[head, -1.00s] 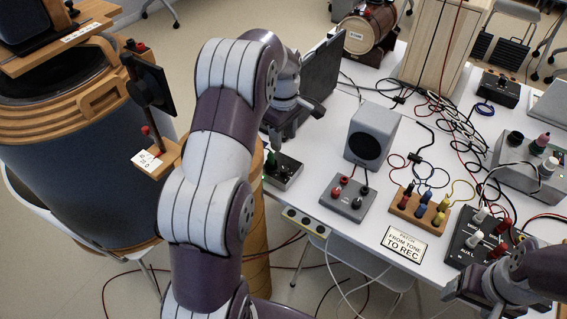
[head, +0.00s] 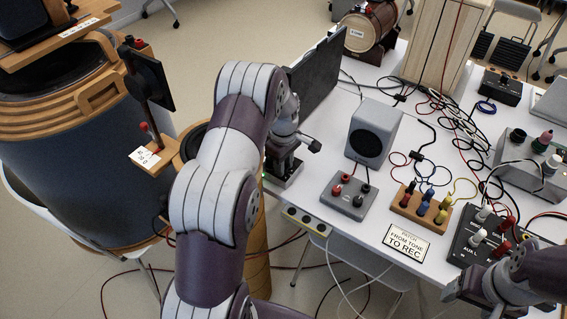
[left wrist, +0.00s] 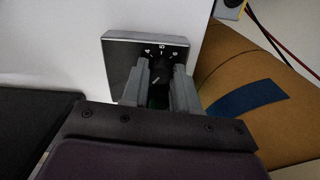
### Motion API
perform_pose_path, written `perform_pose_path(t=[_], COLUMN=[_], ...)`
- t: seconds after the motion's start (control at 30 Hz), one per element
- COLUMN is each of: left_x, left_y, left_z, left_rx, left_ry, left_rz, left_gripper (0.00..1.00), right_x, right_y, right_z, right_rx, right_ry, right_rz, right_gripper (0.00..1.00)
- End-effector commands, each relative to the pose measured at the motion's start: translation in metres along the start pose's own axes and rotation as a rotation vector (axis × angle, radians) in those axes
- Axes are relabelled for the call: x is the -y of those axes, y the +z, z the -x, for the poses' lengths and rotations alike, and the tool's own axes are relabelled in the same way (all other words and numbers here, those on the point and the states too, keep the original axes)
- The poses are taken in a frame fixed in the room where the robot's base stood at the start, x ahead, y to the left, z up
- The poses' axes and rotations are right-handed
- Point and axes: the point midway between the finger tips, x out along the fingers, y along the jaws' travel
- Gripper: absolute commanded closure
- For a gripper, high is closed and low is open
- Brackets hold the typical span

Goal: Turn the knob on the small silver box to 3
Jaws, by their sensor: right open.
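The small silver box (head: 296,172) stands at the left edge of the white table, mostly hidden by my left gripper (head: 284,166) in the head view. In the left wrist view the box (left wrist: 122,52) has a dark top with small white marks, too small to read. Its dark knob (left wrist: 160,76) has a pale pointer line and sits between the two grey fingers of my left gripper (left wrist: 160,92). The fingers stand apart, one on each side of the knob; whether they touch it cannot be told. My right gripper (head: 472,291) is open and empty at the lower right.
A grey speaker (head: 374,133), a grey terminal box (head: 346,196), a wooden block with plugs (head: 420,208) and a sign (head: 408,243) stand to the right. A dark panel (head: 317,80) stands close behind the left gripper. A power strip (head: 305,221) hangs at the table edge.

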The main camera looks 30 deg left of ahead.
Motion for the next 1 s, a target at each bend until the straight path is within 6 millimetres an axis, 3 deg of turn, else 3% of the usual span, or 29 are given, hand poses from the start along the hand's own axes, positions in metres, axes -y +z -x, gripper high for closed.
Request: perform_pose_path(t=[0.03, 0.07, 0.1, 0.27, 0.53, 0.83, 0.87, 0.9, 1.0], left_x=[0.000, 0.000, 0.000, 0.000, -0.001, -0.001, -0.001, -0.001, -0.001], left_y=[0.000, 0.000, 0.000, 0.000, 0.000, 0.000, 0.000, 0.000, 0.000], left_z=[0.000, 0.000, 0.000, 0.003, 0.002, 0.000, 0.000, 0.000, 0.000], left_rx=[0.000, 0.000, 0.000, 0.000, 0.001, 0.000, 0.000, 0.000, 0.000], left_ry=[0.000, 0.000, 0.000, 0.000, -0.001, 0.000, 0.000, 0.000, 0.000], left_rz=[0.000, 0.000, 0.000, -0.053, -0.390, -0.413, -0.412, -0.412, -0.412], left_gripper=[0.89, 0.99, 1.00, 1.00, 1.00, 1.00, 0.66, 0.53, 0.50], right_x=[0.000, 0.000, 0.000, 0.000, 0.000, 0.000, 0.000, 0.000, 0.000], right_y=[0.000, 0.000, 0.000, -0.001, -0.002, -0.002, -0.002, -0.002, -0.002], right_z=[0.000, 0.000, 0.000, 0.006, 0.020, 0.018, 0.018, 0.018, 0.018], right_rx=[0.000, 0.000, 0.000, 0.000, 0.000, 0.000, 0.000, 0.000, 0.000], right_ry=[0.000, 0.000, 0.000, 0.000, 0.000, 0.000, 0.000, 0.000, 0.000], right_rz=[0.000, 0.000, 0.000, 0.000, 0.000, 0.000, 0.000, 0.000, 0.000], right_gripper=[0.29, 0.29, 0.29, 0.29, 0.29, 0.29, 0.29, 0.29, 0.29])
